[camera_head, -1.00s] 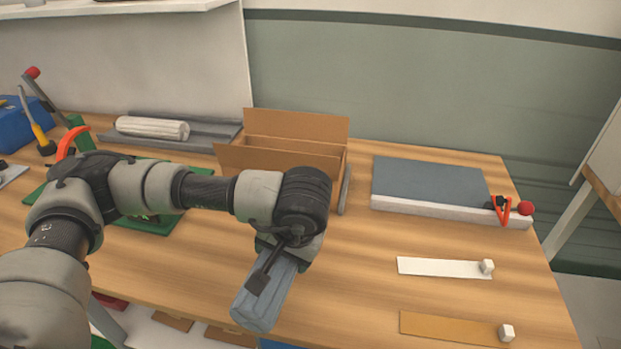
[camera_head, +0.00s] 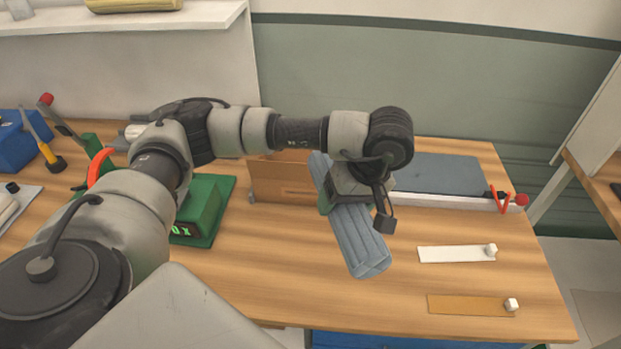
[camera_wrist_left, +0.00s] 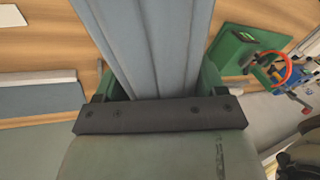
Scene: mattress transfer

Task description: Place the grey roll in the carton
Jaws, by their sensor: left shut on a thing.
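The grey roll (camera_head: 358,240) is a blue-grey ribbed bundle, held in my left gripper (camera_head: 340,200) above the table. It slants from the upper left down to the lower right in the head view. The roll also fills the top middle of the left wrist view (camera_wrist_left: 150,45), between the green fingers of the shut gripper. The open brown carton (camera_head: 278,182) stands behind the roll and arm, and much of it is hidden. The roll's far end overlaps the carton in the picture; I cannot tell whether it touches. My right gripper is not in view.
A green scale (camera_head: 205,205) stands left of the carton. A dark grey pad on a white base (camera_head: 440,175) lies to the right. A white strip (camera_head: 455,254) and an orange strip (camera_head: 465,305) lie at the front right. The front middle of the table is clear.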

